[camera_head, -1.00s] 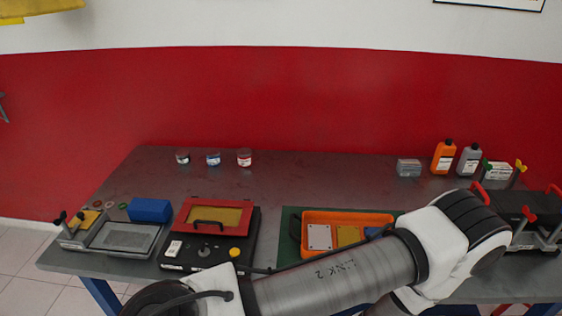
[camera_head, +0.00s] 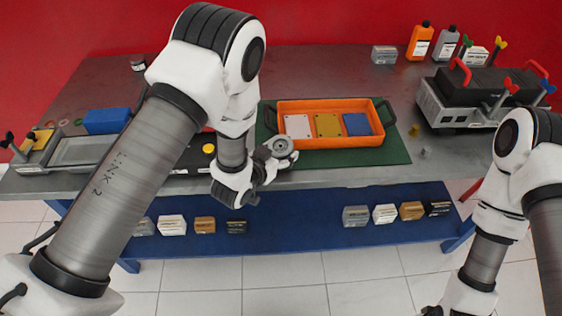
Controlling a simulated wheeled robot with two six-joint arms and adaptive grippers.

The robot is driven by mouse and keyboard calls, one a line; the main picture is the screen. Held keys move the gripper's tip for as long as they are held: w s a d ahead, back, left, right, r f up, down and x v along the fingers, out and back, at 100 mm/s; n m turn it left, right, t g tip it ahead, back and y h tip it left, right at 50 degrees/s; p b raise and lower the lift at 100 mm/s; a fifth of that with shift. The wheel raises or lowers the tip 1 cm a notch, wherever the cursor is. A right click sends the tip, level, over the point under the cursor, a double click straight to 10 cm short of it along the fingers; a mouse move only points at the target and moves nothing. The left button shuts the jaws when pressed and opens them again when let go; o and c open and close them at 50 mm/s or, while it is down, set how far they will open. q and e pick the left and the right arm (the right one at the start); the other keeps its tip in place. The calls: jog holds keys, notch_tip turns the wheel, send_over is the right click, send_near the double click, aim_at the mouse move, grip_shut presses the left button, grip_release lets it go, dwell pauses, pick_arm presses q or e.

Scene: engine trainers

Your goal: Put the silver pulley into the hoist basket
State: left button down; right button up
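The silver pulley (camera_head: 281,147) is a round grey disc with a darker hub. It is at the fingertips of my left gripper (camera_head: 270,158), which appears shut on it, above the front of the table. The orange basket (camera_head: 335,142), with dark handles at its ends, stands on a green mat just right of the pulley. A white, a yellow and a blue plate lie in its floor. The pulley is outside the basket, near its front left corner. Only a dark bit of my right gripper (camera_head: 432,311) shows at the bottom edge; its fingers are not clear.
A grey and black engine unit (camera_head: 470,105) with coloured clamps stands right of the green mat (camera_head: 392,155). Bottles (camera_head: 420,42) stand behind. A blue box (camera_head: 107,121) and tray are at left. Several small boxes (camera_head: 172,225) sit on the blue lower shelf.

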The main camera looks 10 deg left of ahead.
pick_arm(q)
jog(key=shift+s+a+f, duration=0.1)
jog(key=shift+s+f, duration=0.1)
jog(key=shift+f, duration=0.9)
jog(key=shift+w, duration=0.3)
jog(key=c, duration=0.6)
grip_release()
jog(key=shift+w, duration=0.1)
jog(key=o, duration=0.4)
jog(key=shift+s+r, duration=0.2)
